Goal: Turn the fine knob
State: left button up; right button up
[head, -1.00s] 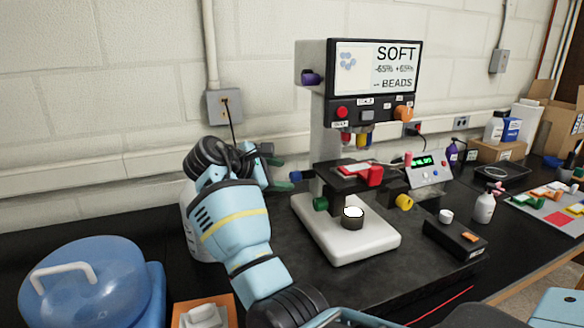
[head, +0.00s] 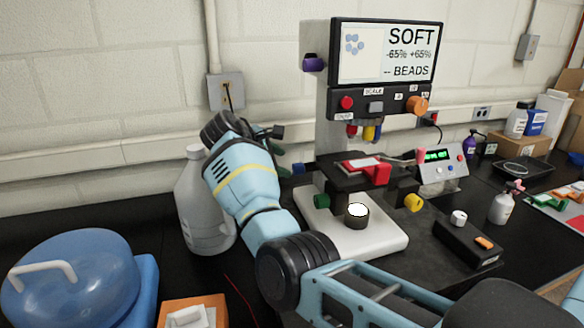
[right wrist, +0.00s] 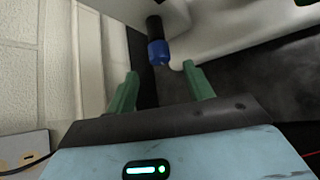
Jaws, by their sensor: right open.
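The microscope (head: 322,115) stands at the middle of the bench on a white base, with a screen reading SOFT and BEADS. On its left side are a blue knob (head: 299,168) and a green knob (head: 320,201); a yellow knob (head: 413,203) is on its right. I cannot read which is the fine knob. My right gripper (head: 284,160) is beside the blue knob, mostly hidden behind its own wrist. In the right wrist view its green fingers (right wrist: 160,72) are open and empty, with the blue knob (right wrist: 158,52) just beyond the gap between their tips. My left gripper is out of view.
A grey jug (head: 205,215) stands close behind my right wrist, by the wall. A blue domed container (head: 75,275) and an orange tray (head: 170,312) are at front left. A black box (head: 465,243) and a display unit (head: 440,175) stand right of the microscope.

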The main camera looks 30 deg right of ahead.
aim_at(294, 168)
jog(key=x, duration=0.5)
jog(key=shift+d+f, duration=0.2)
jog(key=c, duration=1)
